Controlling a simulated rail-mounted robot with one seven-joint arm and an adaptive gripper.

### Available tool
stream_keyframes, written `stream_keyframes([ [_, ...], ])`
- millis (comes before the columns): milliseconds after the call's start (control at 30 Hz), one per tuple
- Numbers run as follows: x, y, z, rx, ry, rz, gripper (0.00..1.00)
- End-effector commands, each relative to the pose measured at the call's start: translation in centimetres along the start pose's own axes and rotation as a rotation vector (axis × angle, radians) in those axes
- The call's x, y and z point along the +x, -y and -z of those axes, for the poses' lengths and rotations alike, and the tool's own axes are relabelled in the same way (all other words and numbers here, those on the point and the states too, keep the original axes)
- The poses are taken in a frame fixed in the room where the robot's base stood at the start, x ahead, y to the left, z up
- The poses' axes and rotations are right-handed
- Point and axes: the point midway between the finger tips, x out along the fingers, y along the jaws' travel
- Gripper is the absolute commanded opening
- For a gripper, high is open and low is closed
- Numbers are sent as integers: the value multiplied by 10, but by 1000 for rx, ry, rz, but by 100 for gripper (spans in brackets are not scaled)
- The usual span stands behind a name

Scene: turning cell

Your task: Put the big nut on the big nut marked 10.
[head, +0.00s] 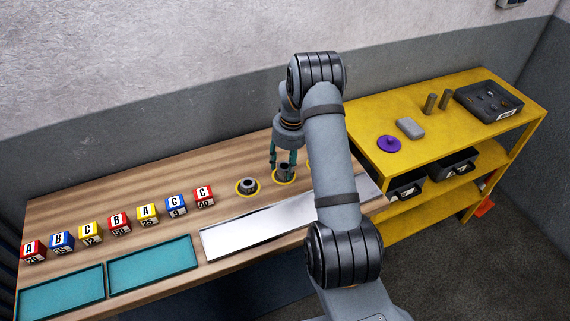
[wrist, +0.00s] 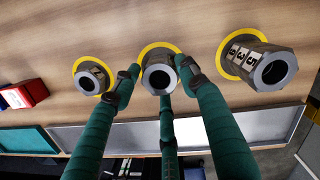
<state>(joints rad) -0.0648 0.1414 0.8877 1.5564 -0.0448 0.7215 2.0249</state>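My gripper (wrist: 158,72) has dark green fingers and points down over the middle nut (wrist: 158,78). The fingers stand apart around this grey nut, and a narrow gap shows on its left side in the wrist view. In the head view the nut (head: 284,173) is upright on a yellow ring, between my fingers (head: 283,165). A smaller-looking grey nut (wrist: 90,80) stands at left, also in the head view (head: 248,186). I cannot make out a 10.
A metal plate (head: 250,232) and teal trays (head: 150,264) lie along the front of the wooden bench. Several lettered cubes (head: 120,222) stand in a row at left. A yellow shelf (head: 440,138) at right holds a purple disc (head: 389,144), a grey block and two pins.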

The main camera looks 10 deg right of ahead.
Motion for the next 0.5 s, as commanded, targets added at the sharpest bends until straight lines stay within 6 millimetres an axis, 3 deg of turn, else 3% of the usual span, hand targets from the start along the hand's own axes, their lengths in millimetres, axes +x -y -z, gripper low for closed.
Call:
stream_keyframes([
  [167, 0, 0, 0, 0, 0, 0, 55],
  [500, -5, 0, 0, 0, 0, 0, 55],
])
